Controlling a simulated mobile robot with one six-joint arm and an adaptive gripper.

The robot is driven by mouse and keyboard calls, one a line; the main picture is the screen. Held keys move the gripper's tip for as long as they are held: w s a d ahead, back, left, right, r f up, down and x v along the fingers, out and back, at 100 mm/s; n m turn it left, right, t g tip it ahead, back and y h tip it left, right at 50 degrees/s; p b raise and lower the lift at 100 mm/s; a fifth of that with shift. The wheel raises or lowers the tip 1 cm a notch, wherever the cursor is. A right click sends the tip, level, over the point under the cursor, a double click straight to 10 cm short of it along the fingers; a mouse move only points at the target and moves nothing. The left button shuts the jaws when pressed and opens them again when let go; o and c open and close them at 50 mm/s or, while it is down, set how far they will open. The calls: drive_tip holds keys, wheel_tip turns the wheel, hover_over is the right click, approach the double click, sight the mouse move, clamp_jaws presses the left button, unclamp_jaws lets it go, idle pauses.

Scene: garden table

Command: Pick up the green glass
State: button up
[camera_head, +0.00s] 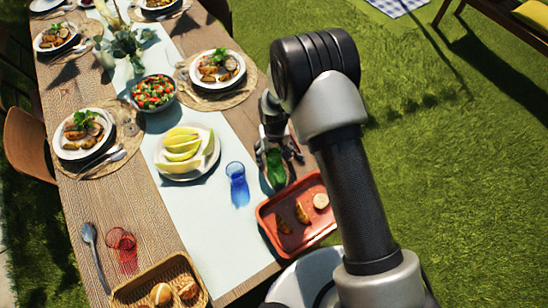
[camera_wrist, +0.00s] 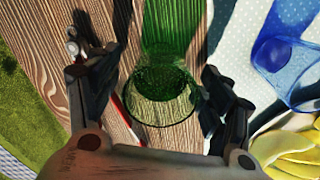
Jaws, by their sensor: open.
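The green glass (camera_head: 276,168) stands on the wooden table near its right edge, partly hidden by my gripper in the head view. In the wrist view the green glass (camera_wrist: 165,90) is between my two open fingers, with a gap on each side. My gripper (camera_head: 279,152) is open over the glass; it also shows in the wrist view (camera_wrist: 158,92). I cannot tell how far the fingertips are above the table.
A blue glass (camera_head: 237,184) and a plate of melon slices (camera_head: 203,173) stand left of the gripper. A red tray (camera_head: 265,217) with food lies just in front. A red glass (camera_head: 122,243), bread basket (camera_head: 120,297) and salad bowl (camera_head: 168,100) stand farther left.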

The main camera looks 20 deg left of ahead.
wheel_tip(320, 180, down, 2)
drive_tip(key=shift+f, duration=0.1)
drive_tip(key=shift+c, duration=0.5)
drive_tip(key=c, duration=1.2)
drive_tip(key=shift+c, duration=0.3)
drive_tip(key=shift+r, duration=0.25)
